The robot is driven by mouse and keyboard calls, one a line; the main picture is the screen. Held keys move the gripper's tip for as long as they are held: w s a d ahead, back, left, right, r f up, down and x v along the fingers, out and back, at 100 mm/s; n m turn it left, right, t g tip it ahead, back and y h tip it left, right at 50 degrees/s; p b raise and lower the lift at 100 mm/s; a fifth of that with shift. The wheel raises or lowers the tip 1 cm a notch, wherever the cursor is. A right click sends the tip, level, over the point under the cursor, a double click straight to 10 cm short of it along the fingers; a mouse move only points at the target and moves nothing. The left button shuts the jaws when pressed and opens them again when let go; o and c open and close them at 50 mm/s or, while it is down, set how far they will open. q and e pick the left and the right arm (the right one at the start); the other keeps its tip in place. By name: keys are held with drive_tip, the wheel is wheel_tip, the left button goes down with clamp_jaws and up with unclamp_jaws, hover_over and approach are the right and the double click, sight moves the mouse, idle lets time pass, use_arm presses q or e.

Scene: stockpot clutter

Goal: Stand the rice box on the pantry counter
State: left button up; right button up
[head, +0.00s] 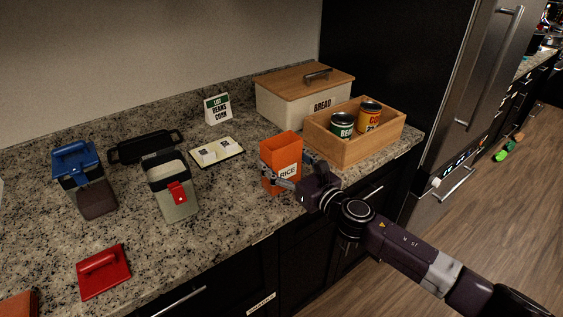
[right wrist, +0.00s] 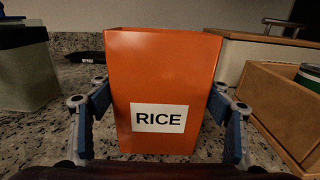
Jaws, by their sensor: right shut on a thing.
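The rice box (head: 281,150) is an orange, open-topped box with a white RICE label, upright near the counter's front edge. My right gripper (head: 284,183) is shut on it from the front, low on its sides. In the right wrist view the rice box (right wrist: 160,75) fills the middle, with a finger at each side. I cannot tell whether its base touches the counter. The pantry counter (head: 235,205) is speckled granite. My left gripper is not in view.
A wooden crate (head: 345,152) with two cans stands right of the box, a bread bin (head: 290,105) behind. Left are a white-card tray (head: 232,157), a grey-green container (head: 178,200), a blue-lidded container (head: 75,160), a black-handled item (head: 147,146) and a red lid (head: 104,277).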

drive_tip(key=shift+r, duration=0.1)
drive_tip(key=o, duration=1.7)
drive_tip(key=shift+f, duration=0.25)
